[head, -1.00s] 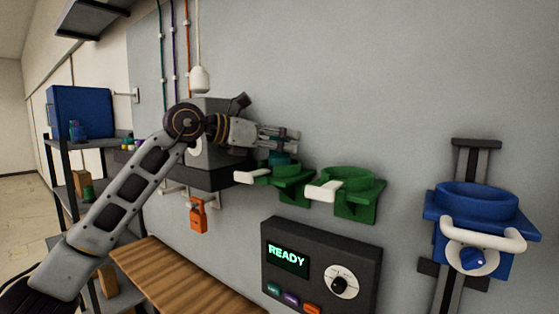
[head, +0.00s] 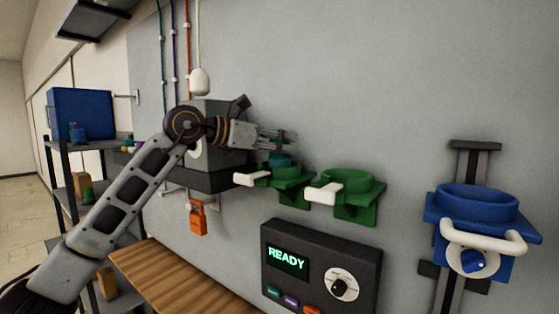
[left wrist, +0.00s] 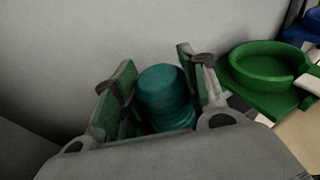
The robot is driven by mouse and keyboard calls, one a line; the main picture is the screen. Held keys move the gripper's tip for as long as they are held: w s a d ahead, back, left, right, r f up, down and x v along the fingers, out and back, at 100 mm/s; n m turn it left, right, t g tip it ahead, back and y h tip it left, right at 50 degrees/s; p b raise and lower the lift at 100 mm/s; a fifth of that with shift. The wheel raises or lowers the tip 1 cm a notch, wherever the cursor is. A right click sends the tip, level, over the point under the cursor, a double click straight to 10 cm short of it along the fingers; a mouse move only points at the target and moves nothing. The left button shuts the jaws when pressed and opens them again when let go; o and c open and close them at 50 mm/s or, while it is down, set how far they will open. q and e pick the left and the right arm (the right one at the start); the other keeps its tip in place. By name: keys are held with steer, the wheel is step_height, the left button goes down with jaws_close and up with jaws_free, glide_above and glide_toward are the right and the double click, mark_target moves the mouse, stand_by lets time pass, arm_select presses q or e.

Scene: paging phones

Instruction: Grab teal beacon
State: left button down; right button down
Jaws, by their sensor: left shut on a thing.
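The teal beacon (left wrist: 162,88) is a ribbed cylinder with a rounded top. In the left wrist view it stands between the two fingers of my left gripper (left wrist: 155,85), which is shut on it. In the head view the beacon (head: 280,160) shows as a small teal piece above the left green holder (head: 286,177). My left gripper (head: 278,142) reaches in from the left, just above that holder. The beacon's lower end is hidden, so I cannot tell whether it still touches the holder. My right gripper is not in view.
A second green holder (head: 346,188) with a white handle is beside the first. A blue holder (head: 478,210) is on a rail at right. A dark panel (head: 320,262) reading READY is below. An orange tag (head: 198,217) hangs at left. A wooden surface (head: 180,285) lies below.

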arm_select(q)
steer(key=shift+r, duration=0.3)
